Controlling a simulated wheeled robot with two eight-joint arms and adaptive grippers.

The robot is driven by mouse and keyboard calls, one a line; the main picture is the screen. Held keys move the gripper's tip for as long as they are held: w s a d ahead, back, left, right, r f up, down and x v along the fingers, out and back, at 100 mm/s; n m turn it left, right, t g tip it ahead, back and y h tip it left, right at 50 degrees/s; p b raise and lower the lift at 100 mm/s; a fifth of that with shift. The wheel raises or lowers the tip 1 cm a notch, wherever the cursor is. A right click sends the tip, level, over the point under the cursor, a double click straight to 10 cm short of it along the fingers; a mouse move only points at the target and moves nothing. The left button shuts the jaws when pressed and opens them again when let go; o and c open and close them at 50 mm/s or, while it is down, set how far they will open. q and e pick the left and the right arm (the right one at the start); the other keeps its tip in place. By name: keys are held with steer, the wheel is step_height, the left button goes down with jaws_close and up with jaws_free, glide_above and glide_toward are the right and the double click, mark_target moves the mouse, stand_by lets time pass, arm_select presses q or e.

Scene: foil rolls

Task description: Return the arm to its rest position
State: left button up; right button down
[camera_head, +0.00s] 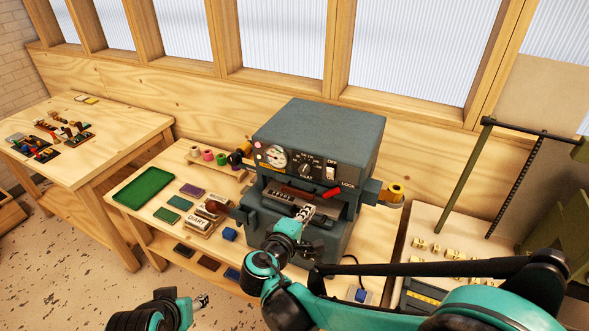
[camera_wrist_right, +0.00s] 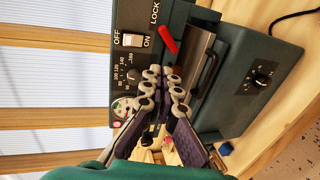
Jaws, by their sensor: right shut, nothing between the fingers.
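My right arm reaches in from the lower right of the head view. Its gripper (camera_head: 304,213) is shut and empty, just in front of the opening of a blue-grey stamping machine (camera_head: 325,128). In the right wrist view the fingertips (camera_wrist_right: 168,78) are together, near the machine's red lever (camera_wrist_right: 166,38); I cannot tell whether they touch the machine. My left gripper (camera_head: 203,301) is low in the head view, in front of the table; its jaws are too small to judge. A gold foil roll (camera_head: 395,191) sits at the machine's right side.
A rack with several coloured rolls (camera_head: 208,155) stands left of the machine. A green tray (camera_head: 143,187) and small blocks lie on the table. A DIARY block (camera_head: 198,222) is near the front. A green-framed stand (camera_head: 470,180) is at right. A side table (camera_head: 85,150) is at left.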

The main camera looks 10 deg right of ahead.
steer(key=s+d+f+m+g+y+b, duration=0.3)
steer(key=s+d+f+m+g+b, duration=0.15)
steer(key=s+d+f+b, duration=0.5)
steer(key=s+a+f+m+y+b, duration=0.3)
steer(key=s+a+f+m+y, duration=0.1)
steer(key=s+f+m+y, duration=0.1)
steer(key=s+f+m, duration=0.1)
steer(key=s+f, duration=0.1)
steer(key=s, duration=0.1)
steer(key=shift+f+m, duration=0.25)
steer(key=shift+m, duration=0.1)
